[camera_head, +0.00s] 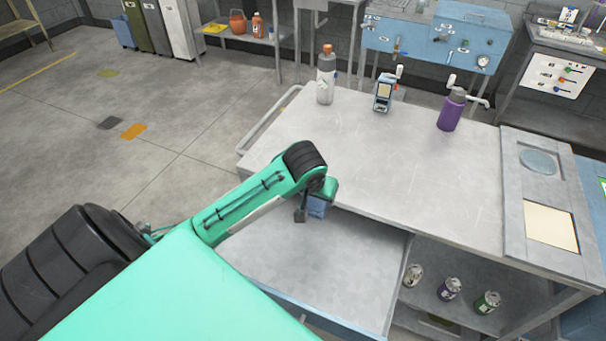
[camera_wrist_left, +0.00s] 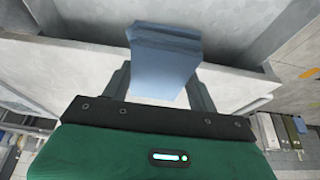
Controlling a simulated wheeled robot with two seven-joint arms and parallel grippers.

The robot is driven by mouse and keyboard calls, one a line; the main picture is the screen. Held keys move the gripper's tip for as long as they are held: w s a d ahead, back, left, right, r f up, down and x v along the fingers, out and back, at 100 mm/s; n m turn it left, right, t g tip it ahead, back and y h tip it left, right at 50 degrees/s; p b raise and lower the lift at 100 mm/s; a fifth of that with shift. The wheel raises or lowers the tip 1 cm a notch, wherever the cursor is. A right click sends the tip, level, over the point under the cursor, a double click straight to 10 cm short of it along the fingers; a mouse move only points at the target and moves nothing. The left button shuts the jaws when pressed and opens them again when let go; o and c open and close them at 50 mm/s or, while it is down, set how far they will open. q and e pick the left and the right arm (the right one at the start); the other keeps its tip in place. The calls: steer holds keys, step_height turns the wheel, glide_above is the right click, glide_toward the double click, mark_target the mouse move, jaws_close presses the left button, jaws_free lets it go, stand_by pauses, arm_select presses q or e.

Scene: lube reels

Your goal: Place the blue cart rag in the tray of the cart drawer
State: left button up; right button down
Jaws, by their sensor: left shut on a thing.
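My left gripper (camera_wrist_left: 158,88) is shut on the blue cart rag (camera_wrist_left: 162,60), a folded blue cloth between its two dark fingers. In the head view the rag (camera_head: 317,206) shows only in part below my green wrist, over the back of the open cart drawer. The drawer's tray (camera_head: 330,265) is a bare grey surface, pulled out from under the cart top (camera_head: 390,160). I cannot tell whether the rag touches the tray. My left fingertips are mostly hidden in the head view. My right gripper is not in view.
On the cart top stand a grey bottle (camera_head: 326,75), a handheld device (camera_head: 383,92) and a purple bottle (camera_head: 451,110). The drawer's front and middle are clear.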

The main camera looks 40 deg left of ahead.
arm_select(q)
step_height(320, 180, down, 14)
steer(key=shift+f+p, duration=0.1)
steer(key=shift+p, duration=0.7)
step_height(320, 180, down, 5)
steer(key=shift+r, duration=0.1)
steer(key=shift+f, duration=0.2)
steer(key=o, duration=1)
steer(key=shift+c, duration=0.2)
steer(key=shift+r, duration=0.1)
